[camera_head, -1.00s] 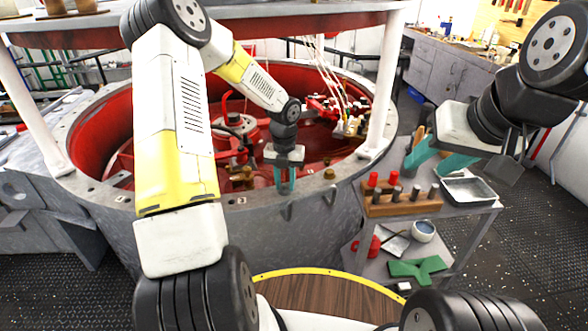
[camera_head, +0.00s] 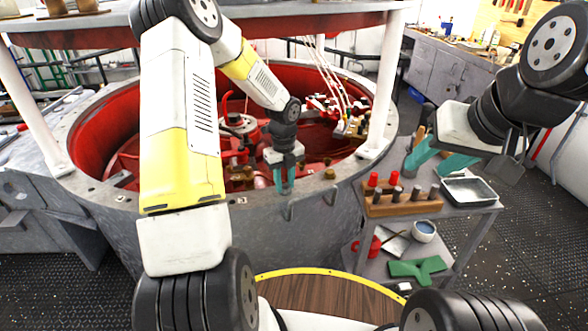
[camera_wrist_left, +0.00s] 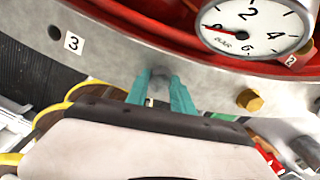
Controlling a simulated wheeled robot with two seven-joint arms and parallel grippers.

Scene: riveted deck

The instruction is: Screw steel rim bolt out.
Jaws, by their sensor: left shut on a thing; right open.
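My left gripper (camera_head: 282,182) reaches down to the near rim of the round red-lined housing. In the left wrist view its teal fingers (camera_wrist_left: 162,92) are shut on a small grey piece, which I take to be the steel rim bolt (camera_wrist_left: 159,73). The fingers hide most of the bolt, and I cannot tell whether it still sits in the rim (camera_wrist_left: 118,58). My right gripper (camera_head: 438,158) is open and empty above the cart, its teal fingers spread apart.
A brass bolt (camera_wrist_left: 249,100) stands on the rim near tag 2; tag 3 (camera_wrist_left: 73,42) is by an open hole. A pressure gauge (camera_wrist_left: 255,25) hangs close. The cart carries a wooden peg block (camera_head: 402,205) and a metal tray (camera_head: 468,190).

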